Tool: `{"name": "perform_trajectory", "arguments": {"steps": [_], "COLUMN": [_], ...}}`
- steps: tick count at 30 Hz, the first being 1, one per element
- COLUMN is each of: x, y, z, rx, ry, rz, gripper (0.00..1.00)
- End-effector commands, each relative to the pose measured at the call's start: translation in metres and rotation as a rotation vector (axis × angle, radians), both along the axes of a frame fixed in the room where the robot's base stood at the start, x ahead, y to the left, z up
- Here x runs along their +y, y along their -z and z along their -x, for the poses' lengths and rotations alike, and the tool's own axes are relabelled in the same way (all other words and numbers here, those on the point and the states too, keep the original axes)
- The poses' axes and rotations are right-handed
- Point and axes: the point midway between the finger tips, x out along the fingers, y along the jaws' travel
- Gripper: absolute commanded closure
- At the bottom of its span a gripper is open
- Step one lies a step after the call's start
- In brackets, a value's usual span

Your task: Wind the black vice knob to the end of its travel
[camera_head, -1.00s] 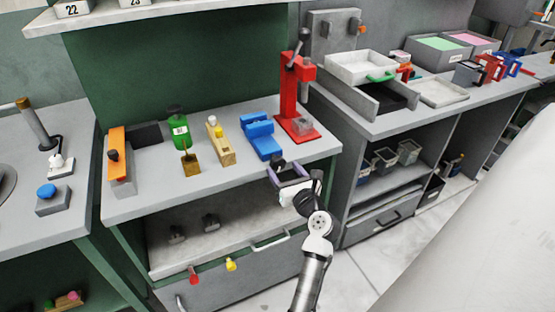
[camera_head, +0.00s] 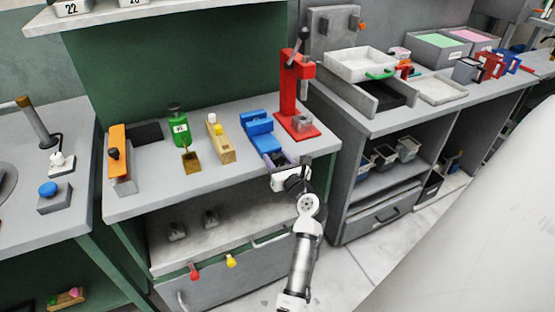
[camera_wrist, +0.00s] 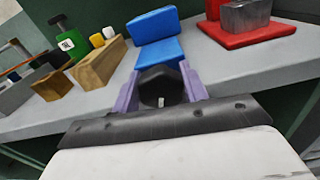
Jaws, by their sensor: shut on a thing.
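The blue vice (camera_head: 260,136) stands on the grey bench, left of the red press. It also shows in the wrist view (camera_wrist: 157,38). Its black knob (camera_wrist: 160,86) faces the bench's front edge. In the wrist view the knob sits between the purple fingers of my gripper (camera_wrist: 161,92), one finger on each side, and the fingers are shut on it. A small pale mark shows on the knob's near face. In the head view my gripper (camera_head: 276,162) is at the front of the vice and hides the knob.
The red press (camera_head: 296,105) stands close on the right of the vice. An open shelf with drawers lies below the bench.

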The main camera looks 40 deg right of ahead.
Motion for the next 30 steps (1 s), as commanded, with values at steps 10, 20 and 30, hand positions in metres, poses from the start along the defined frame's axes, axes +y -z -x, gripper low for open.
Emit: {"name": "perform_trajectory", "arguments": {"steps": [10,20,30], "x": [0.0017,0.0015,0.0014], "y": [0.0009,0.0004,0.0005], "z": [-0.0008,0.0,0.0], "rx": [0.039,0.066,0.065], "ry": [-0.002,-0.001,0.0], "rz": [0.161,0.27,0.267], "gripper": [0.79,0.79,0.35]}}
